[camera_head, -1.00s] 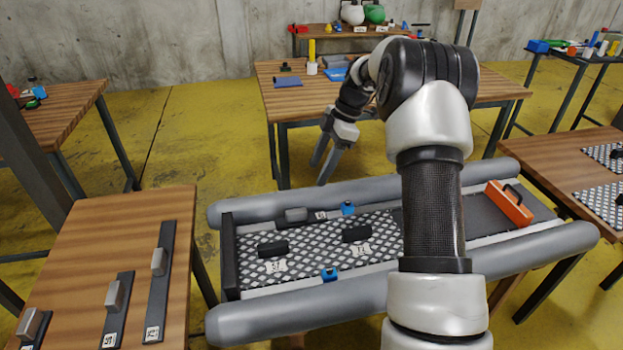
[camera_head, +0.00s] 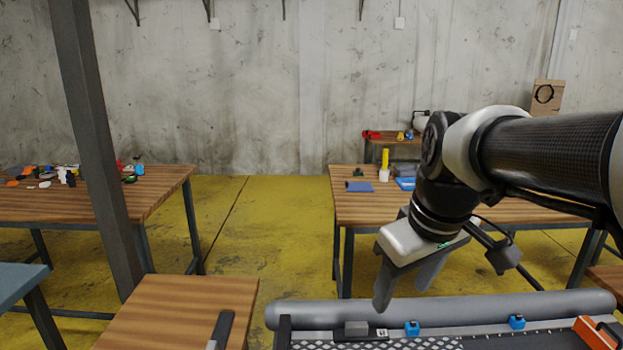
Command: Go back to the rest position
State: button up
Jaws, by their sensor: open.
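My gripper (camera_head: 408,283) shows right of the middle in the head view, its two fingers spread and pointing down. Nothing is visible between the fingers. It hangs in front of the far wooden table (camera_head: 350,208) and above the grey inflatable boat (camera_head: 420,309), apart from the boat as far as I can tell. My arm reaches in from the right edge. Only the boat's far tube and part of its inside show, with two blue fittings (camera_head: 412,328) and an orange case (camera_head: 597,333) at the right.
A near wooden table (camera_head: 180,305) with a dark bar stands at the lower left. Another table (camera_head: 90,208) with small parts is behind a dark post (camera_head: 95,140). Yellow floor (camera_head: 265,235) between the tables is clear.

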jog(key=s+f+m+t, duration=0.25)
jog(key=s+m, duration=0.25)
jog(key=s, duration=0.4)
notch_tip(320, 180, up, 22)
jog(key=p, duration=2.2)
jog(key=shift+s+g, duration=0.35)
jog(key=shift+s, duration=0.05)
